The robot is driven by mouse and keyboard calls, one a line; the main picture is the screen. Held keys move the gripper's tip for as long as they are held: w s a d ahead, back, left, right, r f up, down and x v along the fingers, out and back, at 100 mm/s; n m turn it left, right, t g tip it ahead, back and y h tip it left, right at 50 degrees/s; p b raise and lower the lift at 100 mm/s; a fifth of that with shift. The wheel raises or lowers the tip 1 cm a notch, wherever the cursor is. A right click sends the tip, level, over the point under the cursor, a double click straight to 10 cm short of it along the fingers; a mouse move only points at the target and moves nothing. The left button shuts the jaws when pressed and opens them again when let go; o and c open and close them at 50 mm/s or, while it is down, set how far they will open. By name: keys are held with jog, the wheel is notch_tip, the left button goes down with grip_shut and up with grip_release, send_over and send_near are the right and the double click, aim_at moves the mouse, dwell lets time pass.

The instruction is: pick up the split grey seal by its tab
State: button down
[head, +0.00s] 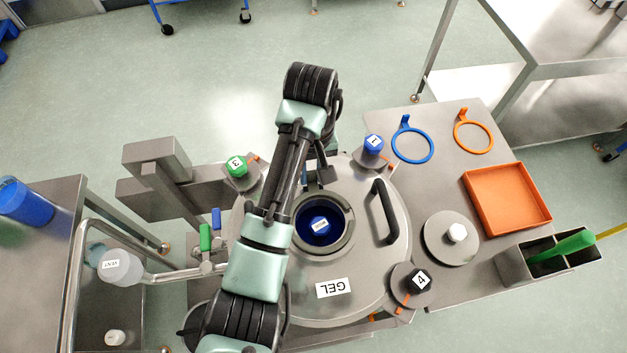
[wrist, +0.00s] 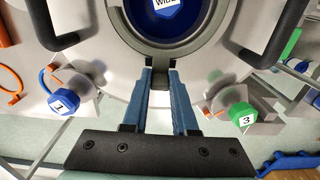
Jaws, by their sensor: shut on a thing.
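The grey seal (head: 349,236) is a ring around the round port of the vessel lid, with the blue inside of the port within it. In the wrist view the grey seal (wrist: 203,42) curves around the blue opening, and its tab (wrist: 160,82) points down between my fingers. My gripper (wrist: 160,76) is shut on this tab, one blue finger on each side. In the head view my gripper (head: 313,186) is at the port's far edge, partly hidden by my arm. The ring still appears to lie around the port. I cannot make out the split.
Clamp knobs (head: 372,143) and a black handle (head: 385,211) stand up from the lid around the port. On the right table lie a blue ring (head: 430,155), an orange ring (head: 491,145), an orange tray (head: 550,217) and a round grey cover (head: 436,250) with a white knob.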

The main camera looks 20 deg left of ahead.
notch_tip(320, 180, up, 9)
jog(key=p, duration=0.5)
jog(key=shift+f, duration=0.15)
notch_tip(320, 180, up, 6)
jog(key=p, duration=0.7)
